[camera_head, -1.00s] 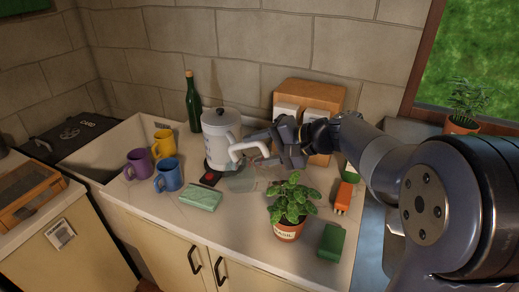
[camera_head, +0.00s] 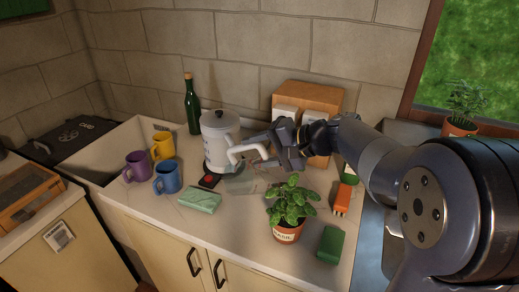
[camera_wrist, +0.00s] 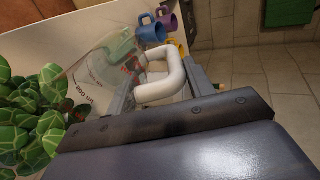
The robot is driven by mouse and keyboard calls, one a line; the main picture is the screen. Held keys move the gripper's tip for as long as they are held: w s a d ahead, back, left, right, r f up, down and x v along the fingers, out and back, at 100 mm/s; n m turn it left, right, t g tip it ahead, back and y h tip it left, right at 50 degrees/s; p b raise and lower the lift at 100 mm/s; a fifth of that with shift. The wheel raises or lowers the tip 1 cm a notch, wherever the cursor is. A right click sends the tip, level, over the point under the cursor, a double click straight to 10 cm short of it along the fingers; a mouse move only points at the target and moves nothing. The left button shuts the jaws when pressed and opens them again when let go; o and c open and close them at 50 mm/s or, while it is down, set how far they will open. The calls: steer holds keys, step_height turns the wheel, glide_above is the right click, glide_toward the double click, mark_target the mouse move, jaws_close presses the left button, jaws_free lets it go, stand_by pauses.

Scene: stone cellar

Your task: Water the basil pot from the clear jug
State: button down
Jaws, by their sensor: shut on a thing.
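The clear jug (camera_head: 240,182) is see-through and hard to outline in the head view, low in front of the white lidded container. Its clear wall with printed marks shows in the wrist view (camera_wrist: 92,75). My gripper (camera_head: 268,152) is shut on the jug's white handle (camera_head: 246,150), which also shows between the fingers in the wrist view (camera_wrist: 160,80). The water level and whether the jug clears the counter cannot be told. The basil pot (camera_head: 287,234) stands upright on the counter, right and nearer than the jug; its leaves (camera_wrist: 28,115) show in the wrist view.
The white container (camera_head: 219,140) stands close behind the jug, with a green bottle (camera_head: 192,105) beyond. Purple, yellow and blue mugs (camera_head: 167,177) stand left. A pale green block (camera_head: 200,200) lies in front. A green box (camera_head: 331,244) and an orange object (camera_head: 342,199) lie right of the basil.

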steer(key=shift+w+a+r+p, duration=0.1)
steer(key=shift+a+r+p, duration=0.25)
steer(key=shift+p, duration=0.3)
steer(key=shift+d+f+h, duration=0.1)
steer(key=shift+f+h, duration=0.05)
steer(key=shift+h, duration=0.15)
steer(key=shift+w+a+r+g+p, duration=0.1)
steer(key=shift+a+r+g+p, duration=0.25)
steer(key=shift+p, duration=0.7)
steer(key=shift+h+p, duration=0.4)
steer(key=shift+p, duration=0.05)
steer(key=shift+f, duration=0.15)
steer(key=shift+a, duration=0.1)
